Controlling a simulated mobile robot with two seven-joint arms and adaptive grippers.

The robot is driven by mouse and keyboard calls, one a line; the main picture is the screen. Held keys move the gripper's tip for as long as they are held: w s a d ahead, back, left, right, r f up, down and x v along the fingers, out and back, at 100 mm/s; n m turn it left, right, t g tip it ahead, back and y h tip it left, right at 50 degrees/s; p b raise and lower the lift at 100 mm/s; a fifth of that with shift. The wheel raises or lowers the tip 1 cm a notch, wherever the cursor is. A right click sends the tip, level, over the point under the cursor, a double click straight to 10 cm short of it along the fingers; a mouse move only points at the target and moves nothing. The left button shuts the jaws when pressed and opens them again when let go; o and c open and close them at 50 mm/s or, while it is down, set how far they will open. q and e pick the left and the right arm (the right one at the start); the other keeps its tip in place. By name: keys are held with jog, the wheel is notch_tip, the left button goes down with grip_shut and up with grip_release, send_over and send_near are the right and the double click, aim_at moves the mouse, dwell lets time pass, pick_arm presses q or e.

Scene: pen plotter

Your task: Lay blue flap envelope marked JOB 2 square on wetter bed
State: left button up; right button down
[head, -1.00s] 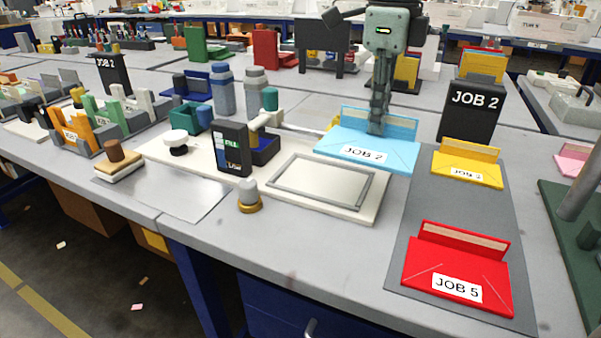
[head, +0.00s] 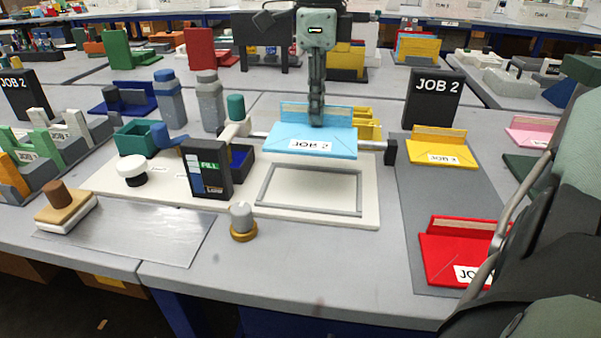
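The light blue envelope (head: 290,136), labelled JOB 2 on its front, is in the head view centre, flap raised at its back. My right gripper (head: 317,119) points down and is shut on it near the flap. The envelope appears to hang level above the back part of the wetter bed, a grey rectangular frame (head: 311,213) on a white board (head: 215,200). Its front edge looks roughly parallel to the frame. The envelope hides part of the bar behind the frame. My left gripper is not in view.
A grey mat (head: 405,215) at right bears a yellow envelope (head: 440,148) and a red envelope (head: 445,252), partly hidden by my arm. A black FILL box (head: 207,170) stands left of the frame. A black JOB 2 stand (head: 432,105) is behind the mat.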

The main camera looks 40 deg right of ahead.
send_over(315, 174)
notch_tip(315, 174, down, 5)
jog(key=shift+s+f, duration=0.1)
jog(key=shift+f, duration=0.1)
notch_tip(315, 174, down, 4)
jog(key=shift+r, duration=0.15)
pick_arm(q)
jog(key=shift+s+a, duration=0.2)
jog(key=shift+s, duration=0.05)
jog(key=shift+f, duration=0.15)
pick_arm(e)
jog(key=shift+f, duration=0.2)
jog(key=c, duration=2)
grip_release()
jog(key=shift+o, duration=1.4)
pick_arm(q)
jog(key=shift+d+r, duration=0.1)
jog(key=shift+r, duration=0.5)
